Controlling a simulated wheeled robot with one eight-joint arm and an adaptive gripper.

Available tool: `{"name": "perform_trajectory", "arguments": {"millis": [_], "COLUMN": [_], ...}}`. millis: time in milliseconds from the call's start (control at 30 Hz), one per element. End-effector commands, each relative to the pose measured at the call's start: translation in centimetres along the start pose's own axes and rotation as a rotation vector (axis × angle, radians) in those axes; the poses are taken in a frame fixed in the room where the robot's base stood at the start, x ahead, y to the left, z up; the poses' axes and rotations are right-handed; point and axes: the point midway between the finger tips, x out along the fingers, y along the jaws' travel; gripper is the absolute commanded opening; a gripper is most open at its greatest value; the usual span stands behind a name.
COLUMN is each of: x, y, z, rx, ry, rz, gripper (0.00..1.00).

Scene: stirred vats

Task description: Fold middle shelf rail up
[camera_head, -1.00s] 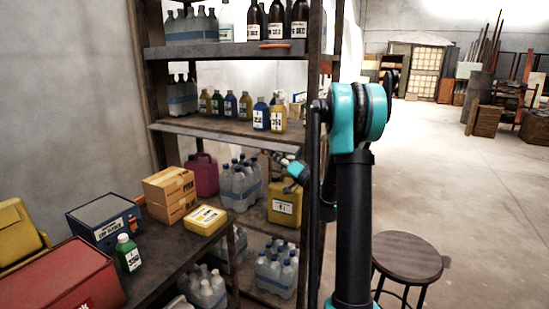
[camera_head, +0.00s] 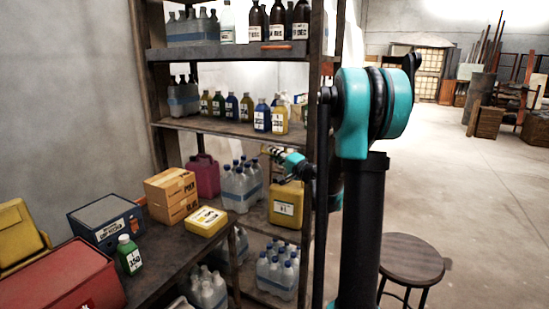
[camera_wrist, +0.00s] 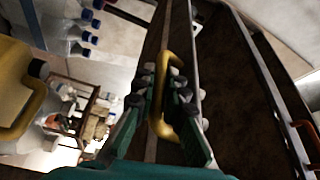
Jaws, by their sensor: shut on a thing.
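The middle shelf (camera_head: 215,128) of the tall rack holds small bottles, and its front edge runs along the open side. In the wrist view its rail (camera_wrist: 150,130) is a dark strip bearing a yellow handle (camera_wrist: 165,110). My gripper (camera_wrist: 166,85) is shut on this handle, with a finger on either side of it. In the head view my gripper (camera_head: 272,152) is small, just below the middle shelf's front edge. The rail's exact tilt is hard to tell there. My arm hides the rack's right side.
The top shelf has its own rail with an orange handle (camera_head: 277,47). Below stand a yellow canister (camera_head: 286,205) and packs of clear bottles (camera_head: 240,187). A table with boxes is at the left. A stool (camera_head: 411,258) stands right of my arm on open floor.

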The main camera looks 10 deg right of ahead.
Motion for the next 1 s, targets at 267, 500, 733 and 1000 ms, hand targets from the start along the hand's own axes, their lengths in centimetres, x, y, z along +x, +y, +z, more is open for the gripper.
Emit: {"name": "perform_trajectory", "arguments": {"millis": [267, 500, 733, 1000], "x": [-0.1, 0.0, 0.1, 0.4], "y": [-1.5, -2.7, -3.8, -4.8], "z": [0.1, -0.1, -0.6, -1.3], "rx": [0.238, 0.447, 0.649, 0.870], "ry": [-0.002, -0.005, -0.006, -0.009], "rz": [0.103, 0.193, 0.279, 0.374], "gripper": [0.00, 0.00, 0.00, 0.00]}}
